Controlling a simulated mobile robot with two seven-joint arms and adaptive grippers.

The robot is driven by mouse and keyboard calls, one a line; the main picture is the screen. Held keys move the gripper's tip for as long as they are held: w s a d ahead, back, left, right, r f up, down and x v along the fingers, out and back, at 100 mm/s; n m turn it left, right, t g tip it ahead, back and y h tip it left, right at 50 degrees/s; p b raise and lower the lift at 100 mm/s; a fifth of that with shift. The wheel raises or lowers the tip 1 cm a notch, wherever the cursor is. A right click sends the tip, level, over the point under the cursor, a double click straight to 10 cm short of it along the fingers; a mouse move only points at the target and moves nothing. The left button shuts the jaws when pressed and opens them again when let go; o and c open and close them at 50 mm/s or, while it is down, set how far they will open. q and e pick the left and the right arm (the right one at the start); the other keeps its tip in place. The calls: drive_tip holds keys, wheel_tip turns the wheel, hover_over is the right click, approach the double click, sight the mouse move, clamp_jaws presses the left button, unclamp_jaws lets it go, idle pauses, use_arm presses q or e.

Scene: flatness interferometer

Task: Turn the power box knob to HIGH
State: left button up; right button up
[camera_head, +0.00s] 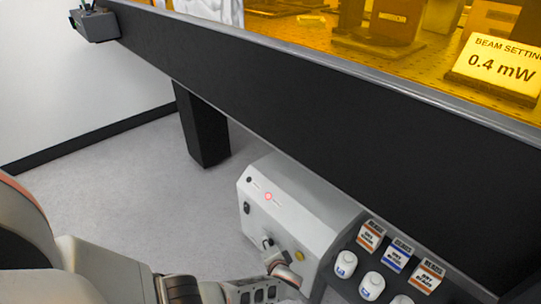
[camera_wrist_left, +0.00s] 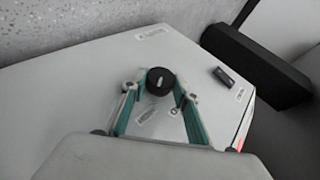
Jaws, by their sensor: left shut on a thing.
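The power box (camera_head: 315,206) is a light grey cabinet on the floor under the table. Its black round knob (camera_wrist_left: 160,81) sits on the front face and carries a short pale pointer mark, running roughly up and down in the left wrist view. Small labels lie around the knob, too small to read. My left gripper (camera_wrist_left: 159,84) has its teal-lined fingers on both sides of the knob and is shut on it. In the head view the left gripper (camera_head: 270,250) reaches the lower front of the box, partly covering the knob. My right gripper is not in view.
A rack with white bottles (camera_head: 372,285) stands right of the box. A dark table edge (camera_head: 330,110) overhangs it. A sign (camera_head: 497,66) reads "0.4 mW".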

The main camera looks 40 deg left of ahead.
use_arm(q)
drive_tip(key=shift+s+a+f, duration=0.1)
drive_tip(key=shift+s+f, duration=0.05)
drive_tip(key=shift+s, duration=0.1)
drive_tip(key=o, duration=1.1)
drive_tip(key=shift+w, duration=0.1)
drive_tip(key=shift+r, duration=0.2)
drive_tip(key=shift+r, duration=4.9)
